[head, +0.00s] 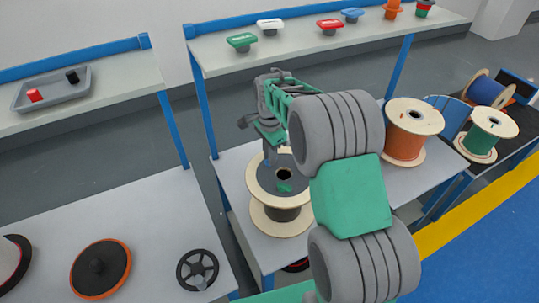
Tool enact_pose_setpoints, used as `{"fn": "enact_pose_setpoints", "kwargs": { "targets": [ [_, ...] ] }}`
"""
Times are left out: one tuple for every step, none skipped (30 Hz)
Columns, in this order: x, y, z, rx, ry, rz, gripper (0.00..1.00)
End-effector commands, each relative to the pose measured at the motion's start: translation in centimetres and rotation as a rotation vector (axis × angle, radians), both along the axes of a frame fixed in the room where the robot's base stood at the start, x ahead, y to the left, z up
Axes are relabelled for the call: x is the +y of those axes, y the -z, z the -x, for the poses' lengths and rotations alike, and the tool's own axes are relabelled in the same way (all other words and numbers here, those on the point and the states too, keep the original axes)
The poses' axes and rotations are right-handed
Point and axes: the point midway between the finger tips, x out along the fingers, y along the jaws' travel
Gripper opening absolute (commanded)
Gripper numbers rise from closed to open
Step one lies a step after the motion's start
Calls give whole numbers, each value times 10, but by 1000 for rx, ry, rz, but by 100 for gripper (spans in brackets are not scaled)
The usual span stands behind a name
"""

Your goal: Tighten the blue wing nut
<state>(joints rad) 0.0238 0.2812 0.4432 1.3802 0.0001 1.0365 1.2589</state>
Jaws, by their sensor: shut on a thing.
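A blue wing-nut-shaped piece (352,14) with a dark stem stands on the back shelf, apart from my gripper. My gripper (270,158) points down at the rear edge of a wooden cable spool (262,192) with a dark grey top face. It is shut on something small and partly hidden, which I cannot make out. A small bluish patch shows by the fingertips, too small to identify. A small green piece (285,187) lies on the spool's top near its dark centre hole.
Green (241,41), white (270,26) and red (330,26) wing-nut-shaped pieces stand on the shelf. An orange cable spool (405,143) stands right of my arm. A grey tray (53,91) and a black handwheel (197,270) are at left.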

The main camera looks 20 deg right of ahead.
Motion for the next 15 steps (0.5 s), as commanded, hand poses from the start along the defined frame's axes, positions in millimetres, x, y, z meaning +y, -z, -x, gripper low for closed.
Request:
{"fn": "enact_pose_setpoints", "kwargs": {
  "targets": [
    [0,-1,0,-1,6,0,0],
    [0,-1,0,-1,8,0,0],
    [0,-1,0,-1,10,0,0],
    [0,-1,0,-1,11,0,0],
    [0,-1,0,-1,12,0,0],
    [0,-1,0,-1,12,0,0],
    [0,-1,0,-1,12,0,0],
    [0,-1,0,-1,12,0,0],
    [0,-1,0,-1,12,0,0],
    [0,-1,0,-1,12,0,0],
    [0,-1,0,-1,11,0,0],
    [0,-1,0,-1,11,0,0],
    [0,-1,0,-1,11,0,0],
    [0,-1,0,-1,11,0,20],
    [0,-1,0,-1,11,0,23]
  ]
}}
